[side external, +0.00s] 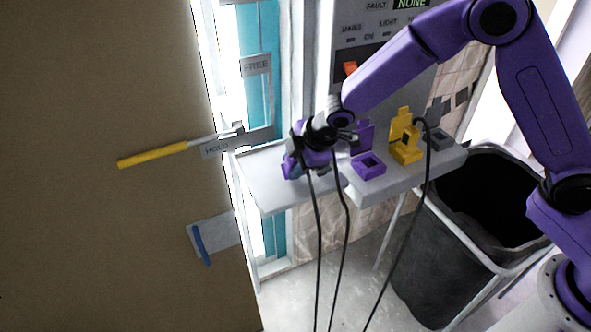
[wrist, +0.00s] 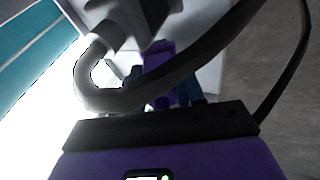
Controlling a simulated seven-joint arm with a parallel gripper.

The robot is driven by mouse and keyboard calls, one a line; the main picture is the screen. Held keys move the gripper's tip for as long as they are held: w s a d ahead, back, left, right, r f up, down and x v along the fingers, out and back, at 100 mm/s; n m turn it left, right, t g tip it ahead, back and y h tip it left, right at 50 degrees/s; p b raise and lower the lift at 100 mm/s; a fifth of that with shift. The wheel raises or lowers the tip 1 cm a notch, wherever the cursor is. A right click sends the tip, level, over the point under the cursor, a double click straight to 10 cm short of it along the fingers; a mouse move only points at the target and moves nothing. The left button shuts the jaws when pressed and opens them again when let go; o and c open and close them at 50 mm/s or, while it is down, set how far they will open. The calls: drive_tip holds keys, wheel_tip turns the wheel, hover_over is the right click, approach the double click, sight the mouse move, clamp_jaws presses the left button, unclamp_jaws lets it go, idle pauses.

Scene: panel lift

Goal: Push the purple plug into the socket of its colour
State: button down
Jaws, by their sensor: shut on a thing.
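My gripper (side external: 293,168) hangs over the left part of the grey shelf, left of the purple socket (side external: 368,165). It is shut on a purple plug, which shows between the dark fingers in the wrist view (wrist: 158,92). In the side view the plug is hard to tell from my purple hand. The purple socket is a block with a dark square opening, apart from my gripper. A purple upright plate (side external: 364,132) stands behind it. A thick cable (wrist: 180,85) loops across the wrist view and hides part of the plug.
A yellow plug (side external: 404,134) stands in a yellow socket to the right, with a grey socket (side external: 438,139) beyond. Dark cables (side external: 343,235) hang off the shelf (side external: 275,185). A yellow-handled lever (side external: 153,155) is left, by a brown panel (side external: 100,240). A dark bin (side external: 430,270) stands right.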

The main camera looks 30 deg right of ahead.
drive_tip(key=shift+r, duration=1.95)
drive_tip(key=shift+r, duration=0.15)
wheel_tip(320, 180, up, 11)
drive_tip(key=g, duration=0.1)
drive_tip(key=s+d+m+h, duration=0.2)
drive_tip(key=d+m, duration=0.7)
drive_tip(key=s+d+m+h, duration=0.1)
drive_tip(key=s+d+m, duration=0.1)
drive_tip(key=d+m, duration=0.65)
drive_tip(key=shift+g, duration=0.4)
drive_tip(key=shift+s+d+f, duration=0.1)
drive_tip(key=shift+d+f, duration=0.05)
drive_tip(key=shift+f, duration=3.2)
drive_tip(key=shift+s+d+f, duration=0.1)
drive_tip(key=shift+f, duration=3.2)
drive_tip(key=shift+f, duration=0.5)
